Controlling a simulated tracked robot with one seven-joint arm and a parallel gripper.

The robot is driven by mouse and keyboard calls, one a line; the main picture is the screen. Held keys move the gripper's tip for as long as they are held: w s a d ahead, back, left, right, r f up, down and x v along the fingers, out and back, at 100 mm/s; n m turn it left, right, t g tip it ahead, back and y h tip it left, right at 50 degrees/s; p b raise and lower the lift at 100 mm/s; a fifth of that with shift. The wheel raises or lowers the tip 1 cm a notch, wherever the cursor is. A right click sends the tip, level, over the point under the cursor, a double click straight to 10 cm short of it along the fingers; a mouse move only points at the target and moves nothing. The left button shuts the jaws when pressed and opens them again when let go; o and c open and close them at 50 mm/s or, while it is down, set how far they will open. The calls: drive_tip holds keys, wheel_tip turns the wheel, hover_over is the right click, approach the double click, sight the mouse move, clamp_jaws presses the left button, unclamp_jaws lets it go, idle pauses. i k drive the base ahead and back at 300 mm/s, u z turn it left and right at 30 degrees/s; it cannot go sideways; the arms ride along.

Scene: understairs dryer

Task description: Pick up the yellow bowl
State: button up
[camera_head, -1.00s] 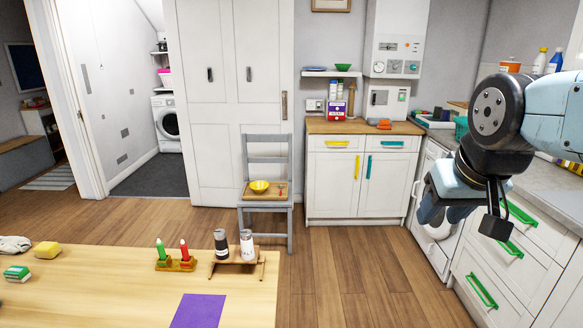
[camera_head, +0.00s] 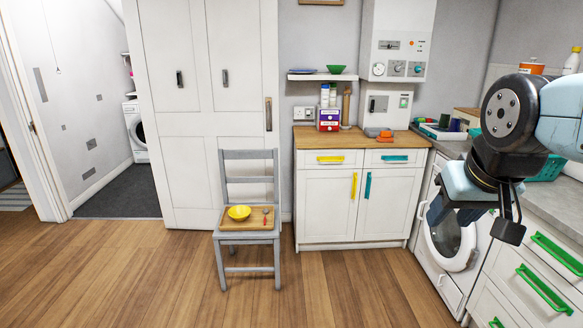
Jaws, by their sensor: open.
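The yellow bowl (camera_head: 239,213) sits upright on a wooden tray (camera_head: 257,224) on the seat of a grey chair (camera_head: 249,238). A small red-headed spoon or similar utensil (camera_head: 265,211) lies beside it on the tray. My gripper (camera_head: 440,215) hangs at the right of the view, in front of the washing machine, open and apart from the bowl. Nothing shows in its jaws. It is well to the right of the chair and nearer to me.
Wooden floor (camera_head: 180,275) in front of the chair is clear. A white cabinet (camera_head: 346,205) with a wooden top stands right of the chair. A washing machine (camera_head: 448,242) and green-handled drawers (camera_head: 540,285) line the right side. A tall white cupboard (camera_head: 205,120) stands behind.

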sight(239, 213)
drive_tip(key=u, duration=0.15)
drive_tip(key=i, duration=2.1)
drive_tip(key=u, duration=0.45)
drive_tip(key=i, duration=1.15)
drive_tip(key=u, duration=0.2)
